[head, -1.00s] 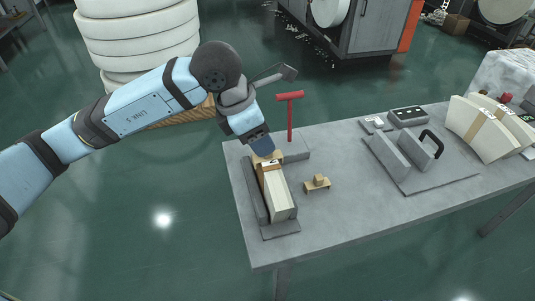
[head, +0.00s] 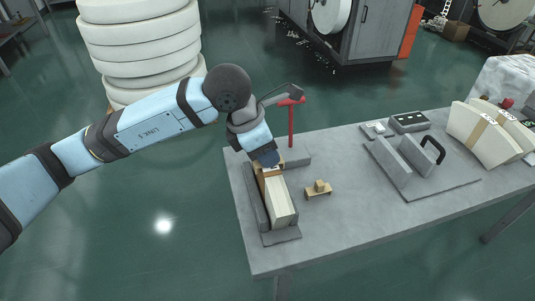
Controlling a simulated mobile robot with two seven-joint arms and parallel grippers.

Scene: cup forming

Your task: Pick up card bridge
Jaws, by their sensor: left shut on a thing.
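A small tan bridge-shaped piece with a block on top (head: 318,189), which looks like the card bridge, stands on the grey table just right of the tray. My left gripper (head: 268,160) is over the far end of the grey tray (head: 281,236), pointing down. It is shut on a tan piece (head: 272,171) at the far end of the pale card stack (head: 280,204). The fingertips are partly hidden, so the exact grip cannot be seen. The stack lies lengthwise in the tray. My right gripper is not in view.
A red T-shaped post (head: 291,122) stands close behind the left gripper. A grey fixture with upright plates and a black handle (head: 410,160), a small dark box (head: 409,121) and banded pale card stacks (head: 490,132) are to the right. The table's front middle is clear.

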